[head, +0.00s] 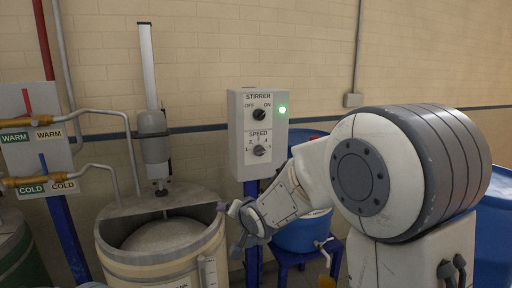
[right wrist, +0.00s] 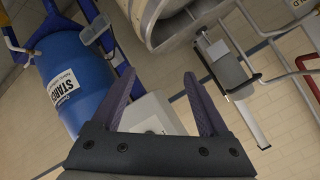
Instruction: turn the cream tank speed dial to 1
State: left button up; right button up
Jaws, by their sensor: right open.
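The grey control box (head: 236,130) on the wall side carries the STIRRER knob (head: 260,114) above and the SPEED dial (head: 259,151) below. The dial is a small black and grey knob ringed by numbers, with 1 at its left; its exact pointer direction is too small to tell. The cream tank (head: 160,270) stands below left of the box. My right gripper (head: 229,226) is open and empty, below the box and at the tank's right side, apart from the dial. In the right wrist view the box (right wrist: 155,113) shows between the open fingers, its lower part hidden. My left gripper is out of view.
A green lamp (head: 282,110) is lit on the box. A stirrer motor (head: 154,145) stands over the tank. Warm and cold pipes (head: 85,120) are at left. A blue drum (right wrist: 75,75) on a stand lies right of the box, partly behind my right arm.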

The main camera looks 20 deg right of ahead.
jog(key=w+d+r+m+t+p, duration=0.1)
jog(key=w+d+r+m+t, duration=0.3)
jog(key=w+d+r, duration=0.45)
jog(key=m+t+h+p, duration=0.1)
jog(key=m+t, duration=0.1)
jog(key=m, duration=0.1)
send_near(261, 153)
jog(key=w+p, duration=0.4)
jog(key=w, duration=0.4)
jog(key=shift+w, duration=0.1)
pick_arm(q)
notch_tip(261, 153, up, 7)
pick_arm(e)
jog(key=shift+w+f, duration=0.1)
jog(key=shift+w, duration=0.6)
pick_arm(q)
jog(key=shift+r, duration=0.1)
